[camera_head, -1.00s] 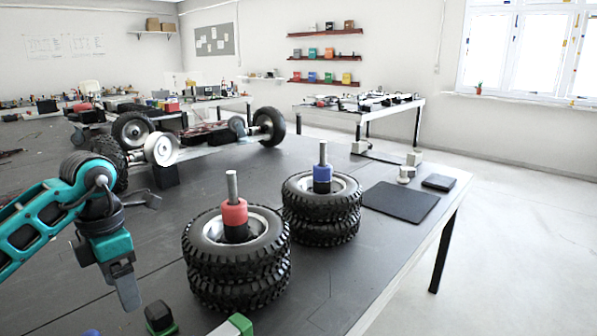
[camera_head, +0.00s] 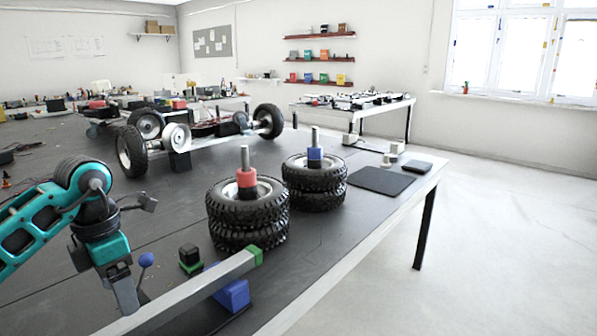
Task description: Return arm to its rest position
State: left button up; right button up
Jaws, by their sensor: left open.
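My left arm, teal and dark grey, comes in from the left. Its gripper (camera_head: 104,278) points down over the near left part of the dark bench (camera_head: 315,236). The gripper is open, with nothing seen between its fingers. It is left of the nearer tyre stack (camera_head: 248,215) and apart from it. My right arm and gripper are not in view.
A second tyre stack (camera_head: 315,183) stands behind the first, each around an upright post. A grey bar (camera_head: 190,293) with a green end, a blue block (camera_head: 233,296) and a small black-green block (camera_head: 190,258) lie near. A wheeled chassis (camera_head: 205,140) is farther back.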

pick_arm(q)
jog(key=s+d+f+n+t+h+p, duration=0.1)
jog(key=s+d+n+h, duration=0.25)
jog(key=d+h, duration=0.75)
jog(key=s+d+n+t+h, duration=0.3)
jog(key=d+h, duration=0.4)
jog(key=d, duration=0.8)
jog(key=w+a+f+n+t+y+p, duration=0.1)
jog(key=a+f+n+t+y, duration=0.3)
jog(key=n+t, duration=0.55)
jog(key=w+a+f+n+t+y, duration=0.1)
jog(key=a+f+n+t+y, duration=0.3)
jog(key=n, duration=1)
jog(key=s+a+f+n+g+y, duration=0.3)
jog(key=s+f+n+y, duration=0.1)
jog(key=s+f+n, duration=0.1)
jog(key=s+a+f+n+g+y, duration=0.3)
jog(key=s+f+n, duration=0.3)
jog(key=f, duration=0.4)
jog(key=shift+s+f+n+y+p, duration=0.2)
jog(key=shift+s+n+y+p, duration=0.25)
jog(key=shift+s, duration=0.35)
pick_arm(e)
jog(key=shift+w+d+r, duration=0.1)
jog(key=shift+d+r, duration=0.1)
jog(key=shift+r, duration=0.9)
pick_arm(q)
jog(key=shift+g, duration=0.25)
